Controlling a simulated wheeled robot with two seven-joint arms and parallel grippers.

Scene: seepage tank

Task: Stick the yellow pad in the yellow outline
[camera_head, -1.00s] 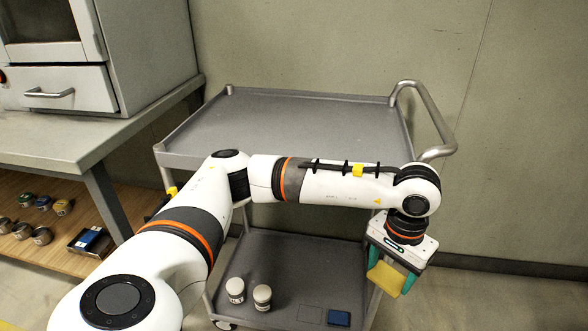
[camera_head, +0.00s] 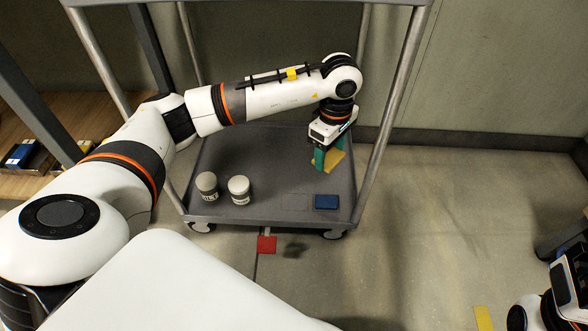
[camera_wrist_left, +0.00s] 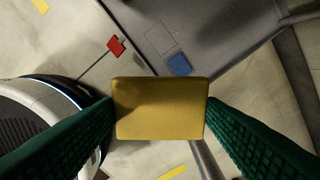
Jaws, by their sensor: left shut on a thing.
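My left gripper (camera_head: 328,158) is shut on the yellow pad (camera_head: 334,161). In the left wrist view the pad (camera_wrist_left: 159,108) sits flat between the green fingers, clear of any surface there. In the head view it shows against the right part of the cart's lower shelf (camera_head: 270,160); its exact height is unclear. A faint thin rectangular outline (camera_head: 295,201) lies on that shelf left of a blue pad (camera_head: 326,202). The outline (camera_wrist_left: 160,37) also shows in the left wrist view, greyish; I cannot make out yellow. My right gripper is not visible.
Two lidded jars (camera_head: 207,185) (camera_head: 239,190) stand on the lower shelf's left side. Cart posts (camera_head: 391,115) rise around the shelf. A yellow strip (camera_head: 483,318) lies on the floor at right. A wooden shelf (camera_head: 22,125) is at left.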

